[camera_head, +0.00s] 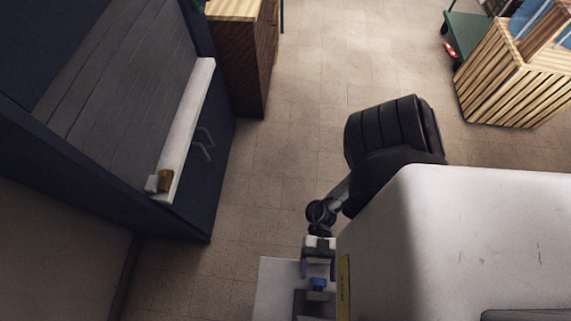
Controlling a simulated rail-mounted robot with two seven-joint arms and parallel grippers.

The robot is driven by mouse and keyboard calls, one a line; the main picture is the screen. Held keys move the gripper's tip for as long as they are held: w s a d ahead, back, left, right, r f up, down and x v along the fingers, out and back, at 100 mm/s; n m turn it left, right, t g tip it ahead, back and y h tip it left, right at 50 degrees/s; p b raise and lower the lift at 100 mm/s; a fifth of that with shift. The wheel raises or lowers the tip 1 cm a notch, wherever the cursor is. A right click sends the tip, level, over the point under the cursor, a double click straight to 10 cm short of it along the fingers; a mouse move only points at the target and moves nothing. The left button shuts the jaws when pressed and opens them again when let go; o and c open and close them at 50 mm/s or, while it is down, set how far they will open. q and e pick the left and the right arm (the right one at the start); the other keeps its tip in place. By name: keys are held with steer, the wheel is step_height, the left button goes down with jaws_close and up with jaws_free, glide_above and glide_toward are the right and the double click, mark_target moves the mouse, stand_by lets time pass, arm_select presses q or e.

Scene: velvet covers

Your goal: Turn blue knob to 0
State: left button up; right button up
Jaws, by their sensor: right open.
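The small blue knob (318,283) shows near the bottom edge, on a dark grey block on a white surface (273,288). My right gripper (318,270) is open just above the knob in the picture, its two fingers spread to either side. I cannot tell whether the fingers touch the knob. The knob's markings are too small to read. My left gripper is not in view.
A large white rounded body (450,235) with a yellow label (344,285) stands right beside the knob. A dark blue cabinet (195,200) with a white ledge is at left. Wooden crates (505,85) stand at upper right. The tiled floor (280,130) between is clear.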

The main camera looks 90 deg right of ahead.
steer(key=shift+a, duration=1.05)
steer(key=shift+c, duration=0.4)
steer(key=c, duration=0.8)
steer(key=shift+r+n+p, duration=0.1)
steer(key=shift+n+p, duration=0.55)
steer(key=shift+n, duration=0.25)
steer(key=shift+c, duration=0.2)
steer(key=shift+n+p, duration=0.3)
steer(key=shift+n, duration=1)
